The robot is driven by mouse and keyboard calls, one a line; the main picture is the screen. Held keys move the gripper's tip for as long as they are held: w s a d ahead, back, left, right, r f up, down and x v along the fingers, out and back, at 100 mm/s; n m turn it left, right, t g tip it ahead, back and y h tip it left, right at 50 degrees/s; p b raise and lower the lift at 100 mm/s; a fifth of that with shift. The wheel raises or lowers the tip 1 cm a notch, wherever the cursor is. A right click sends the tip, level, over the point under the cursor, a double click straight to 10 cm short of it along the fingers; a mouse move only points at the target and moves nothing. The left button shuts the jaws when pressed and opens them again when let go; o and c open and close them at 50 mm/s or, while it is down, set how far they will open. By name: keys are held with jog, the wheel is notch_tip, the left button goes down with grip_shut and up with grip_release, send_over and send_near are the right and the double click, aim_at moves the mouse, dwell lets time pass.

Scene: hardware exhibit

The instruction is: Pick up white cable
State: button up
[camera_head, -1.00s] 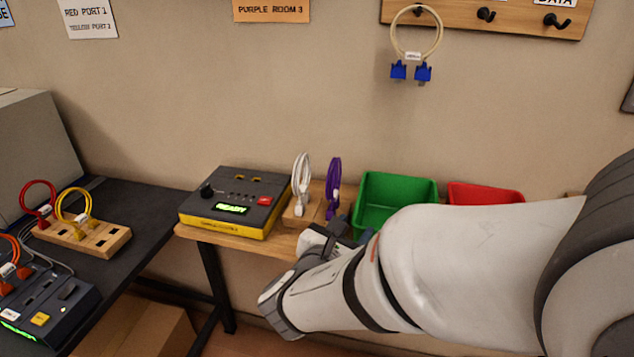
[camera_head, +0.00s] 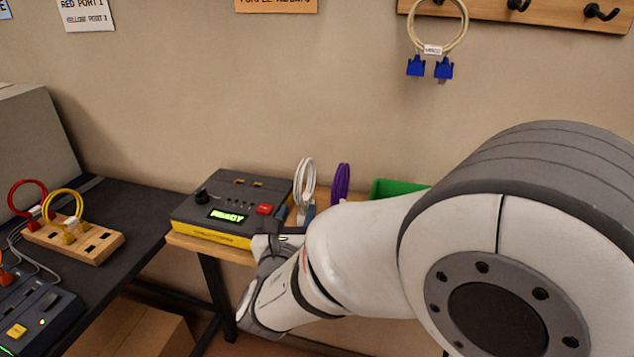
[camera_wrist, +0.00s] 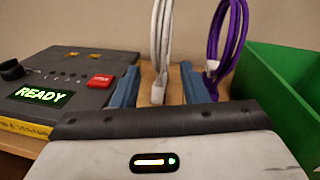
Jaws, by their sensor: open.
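The white cable (camera_head: 305,182) is a looped bundle standing upright at the back of the wooden table, right of the yellow and black device. My gripper (camera_wrist: 160,85) is open, with one finger on each side of the white cable and a gap to each. In the head view my arm hides most of the gripper and the cable's base.
A purple cable (camera_wrist: 226,45) stands close to the right of my right finger. The device with a READY display (camera_wrist: 60,85) is just left of my left finger. A green bin (camera_wrist: 285,95) is at the right. The wall is behind.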

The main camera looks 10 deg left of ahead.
aim_at(299, 204)
jog(key=w, duration=0.4)
jog(key=shift+a+r, duration=0.2)
jog(key=shift+r, duration=0.05)
jog(key=shift+c, duration=0.3)
grip_shut()
